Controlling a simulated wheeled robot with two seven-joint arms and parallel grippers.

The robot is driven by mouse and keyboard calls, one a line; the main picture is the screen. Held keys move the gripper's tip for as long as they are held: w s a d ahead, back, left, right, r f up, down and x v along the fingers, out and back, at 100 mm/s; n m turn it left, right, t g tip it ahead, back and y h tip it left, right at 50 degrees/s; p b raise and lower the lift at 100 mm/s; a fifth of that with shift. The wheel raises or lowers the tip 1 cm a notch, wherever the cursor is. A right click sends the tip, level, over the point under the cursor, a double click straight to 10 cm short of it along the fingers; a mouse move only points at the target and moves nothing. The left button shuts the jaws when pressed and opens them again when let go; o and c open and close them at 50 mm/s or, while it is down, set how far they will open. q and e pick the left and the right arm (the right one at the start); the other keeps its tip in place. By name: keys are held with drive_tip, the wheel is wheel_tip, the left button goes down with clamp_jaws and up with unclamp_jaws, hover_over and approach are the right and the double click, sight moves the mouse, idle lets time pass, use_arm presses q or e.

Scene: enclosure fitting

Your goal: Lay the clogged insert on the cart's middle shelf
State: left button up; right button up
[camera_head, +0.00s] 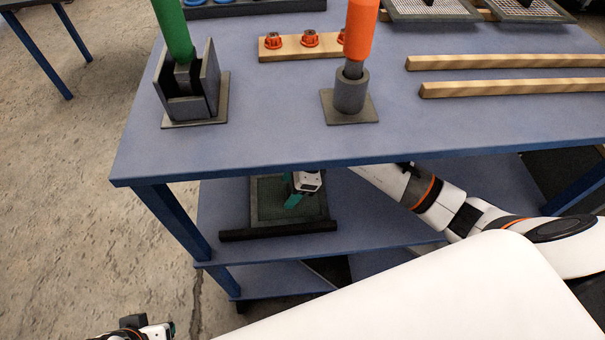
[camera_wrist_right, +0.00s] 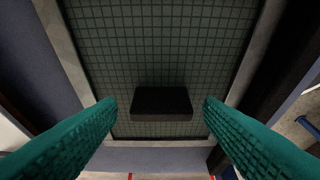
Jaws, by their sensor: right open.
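The clogged insert, a dark greenish mesh panel in a grey frame (camera_head: 268,212), lies flat on the cart's middle shelf (camera_head: 395,228). In the right wrist view its mesh (camera_wrist_right: 160,50) fills the upper middle, with a black block-shaped handle (camera_wrist_right: 160,104) on it. My right gripper (camera_head: 296,195) is under the tabletop, over the insert. In the right wrist view its teal fingers (camera_wrist_right: 160,112) are open on either side of the handle, with gaps to it. My left gripper (camera_head: 158,330) shows only partly at the bottom left; its jaw state is unclear.
The cart's blue top (camera_head: 260,125) overhangs the shelf. It carries a green-handled tool (camera_head: 174,30) and an orange-handled tool (camera_head: 361,30) in holders, a wooden strip with orange knobs (camera_head: 270,50), and two wooden rails (camera_head: 500,62). A dark bar (camera_head: 278,231) lies along the insert's front edge.

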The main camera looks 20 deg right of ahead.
drive_tip(key=shift+r, duration=0.1)
drive_tip(key=p+v, duration=0.1)
drive_tip(key=v, duration=0.4)
drive_tip(key=shift+r, duration=0.2)
drive_tip(key=s+d, duration=0.1)
drive_tip(key=d, duration=0.2)
drive_tip(key=s+d, duration=0.1)
drive_tip(key=d, duration=0.3)
drive_tip(key=s+d, duration=0.1)
drive_tip(key=d, duration=0.3)
drive_tip(key=shift+s+d+f, duration=0.15)
drive_tip(key=shift+d+f, duration=0.05)
drive_tip(key=shift+d, duration=0.05)
idle(0.9)
